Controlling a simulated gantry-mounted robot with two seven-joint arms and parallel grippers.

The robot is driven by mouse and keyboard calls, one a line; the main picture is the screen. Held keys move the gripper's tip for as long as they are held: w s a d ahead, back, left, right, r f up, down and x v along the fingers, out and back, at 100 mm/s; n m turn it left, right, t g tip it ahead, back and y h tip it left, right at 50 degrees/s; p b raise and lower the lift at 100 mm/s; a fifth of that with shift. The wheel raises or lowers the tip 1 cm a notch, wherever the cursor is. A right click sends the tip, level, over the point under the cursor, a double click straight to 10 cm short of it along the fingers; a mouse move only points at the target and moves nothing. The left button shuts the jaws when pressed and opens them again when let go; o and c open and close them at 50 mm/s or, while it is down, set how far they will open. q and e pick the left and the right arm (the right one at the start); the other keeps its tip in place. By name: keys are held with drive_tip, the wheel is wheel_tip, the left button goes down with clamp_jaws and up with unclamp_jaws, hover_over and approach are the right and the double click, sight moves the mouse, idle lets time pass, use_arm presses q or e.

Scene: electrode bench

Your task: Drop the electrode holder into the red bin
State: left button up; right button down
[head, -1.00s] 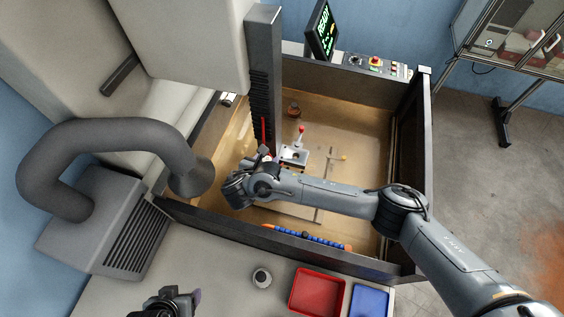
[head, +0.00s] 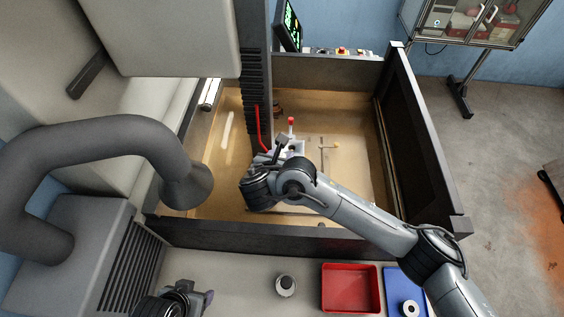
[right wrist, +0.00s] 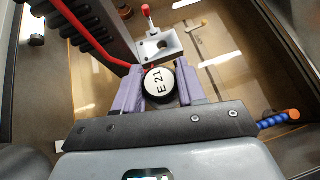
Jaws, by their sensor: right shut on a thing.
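The electrode holder (right wrist: 160,82), a dark round body with a white end marked "E 21", sits between the purple fingers of my right gripper (right wrist: 158,92), which is shut on it. In the head view my right gripper (head: 272,158) is over the tank, beside the dark column, and its wrist mostly hides the holder. The red bin (head: 350,288) stands on the bench in front of the tank, to the right and nearer than the gripper. My left gripper (head: 205,298) is at the bottom left, and its jaws do not show clearly.
A blue tray (head: 393,283) with a pale ring lies right of the bin, and a small round pot (head: 286,285) stands to its left. The tank's front wall (head: 300,238) lies between gripper and bin. A clamp with a red knob (right wrist: 157,45) stands in the tank.

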drive_tip(key=shift+a+r+p, duration=0.1)
drive_tip(key=shift+r+p, duration=2.6)
drive_tip(key=shift+r, duration=1.1)
use_arm(q)
drive_tip(key=r, duration=0.5)
drive_tip(key=shift+a+r, duration=0.25)
drive_tip(key=shift+d, duration=0.1)
